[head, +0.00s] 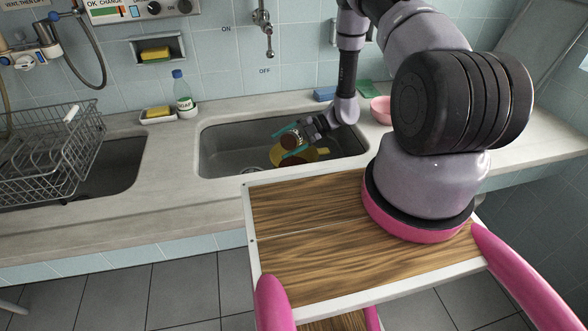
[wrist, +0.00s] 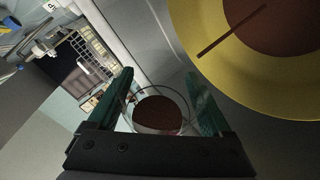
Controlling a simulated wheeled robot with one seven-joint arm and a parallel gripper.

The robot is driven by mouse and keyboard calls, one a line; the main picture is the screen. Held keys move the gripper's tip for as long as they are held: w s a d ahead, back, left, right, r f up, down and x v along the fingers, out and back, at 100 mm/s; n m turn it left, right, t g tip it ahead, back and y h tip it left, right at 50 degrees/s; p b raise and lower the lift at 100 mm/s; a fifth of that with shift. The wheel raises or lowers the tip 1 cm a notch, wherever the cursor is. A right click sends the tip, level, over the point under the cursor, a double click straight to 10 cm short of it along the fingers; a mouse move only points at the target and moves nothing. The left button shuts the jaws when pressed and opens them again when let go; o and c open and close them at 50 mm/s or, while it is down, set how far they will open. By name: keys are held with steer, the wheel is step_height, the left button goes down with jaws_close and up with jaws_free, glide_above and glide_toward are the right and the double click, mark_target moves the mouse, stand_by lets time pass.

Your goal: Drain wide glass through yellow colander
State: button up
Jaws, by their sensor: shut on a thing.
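The wide glass (head: 291,141) is between the teal fingers of my gripper (head: 288,142), which is shut on it over the sink. In the wrist view my gripper (wrist: 160,100) has a finger on each side of the clear round glass (wrist: 158,127), and dark brown contents show in it. The glass looks tilted in the head view. The yellow colander (head: 318,155) is in the sink basin, partly hidden by my gripper and the glass. In the wrist view the colander (wrist: 198,28) shows brown inside and a thin brown strip across its yellow wall; I cannot tell what the strip is.
The steel sink (head: 225,150) has walls close around the colander. A faucet (head: 267,40) hangs behind. A wire rack (head: 45,155) stands at left. A soap bottle (head: 183,95) and a sponge dish (head: 157,115) are behind left; a pink bowl (head: 381,110) is behind right.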

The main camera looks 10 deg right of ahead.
steer(key=shift+w+r, duration=0.1)
steer(key=shift+r, duration=0.45)
stand_by(0.6)
